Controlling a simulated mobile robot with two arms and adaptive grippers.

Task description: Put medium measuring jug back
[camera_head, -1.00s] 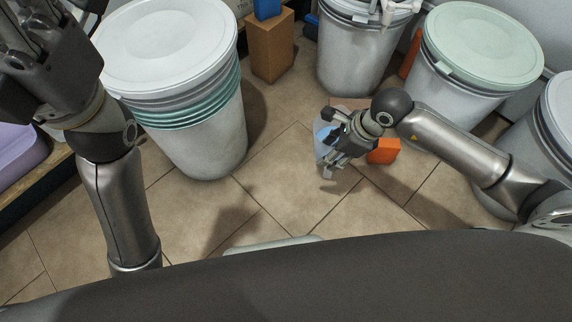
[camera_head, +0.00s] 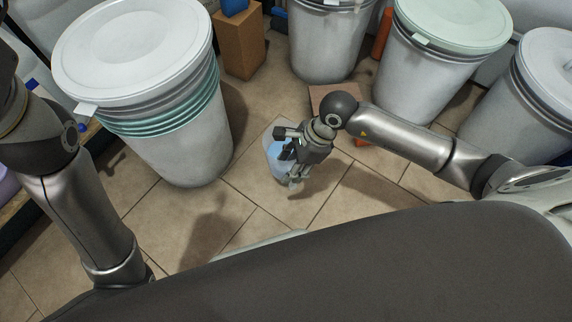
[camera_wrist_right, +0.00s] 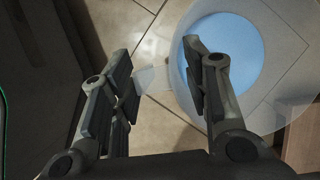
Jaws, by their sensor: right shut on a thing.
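The measuring jug (camera_head: 271,151) is a clear, see-through vessel with blue inside, in the middle of the head view. My right gripper (camera_head: 291,166) is shut on it and partly covers it. In the right wrist view the jug (camera_wrist_right: 268,92) shows its round open mouth and blue inside at the upper right. There, the fingers of my right gripper (camera_wrist_right: 157,62) stand on either side of a pale see-through part, apparently its handle. Whether the jug touches the floor is unclear. Of my left arm only links show at the left; its gripper is out of view.
A large white-lidded drum (camera_head: 175,130) stands left of the jug. More drums (camera_head: 440,70) stand at the back and right. A brown block (camera_head: 240,45) stands at the back, and a flat brown thing (camera_head: 320,97) lies behind my right wrist. Tiled floor (camera_head: 215,220) is clear in front.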

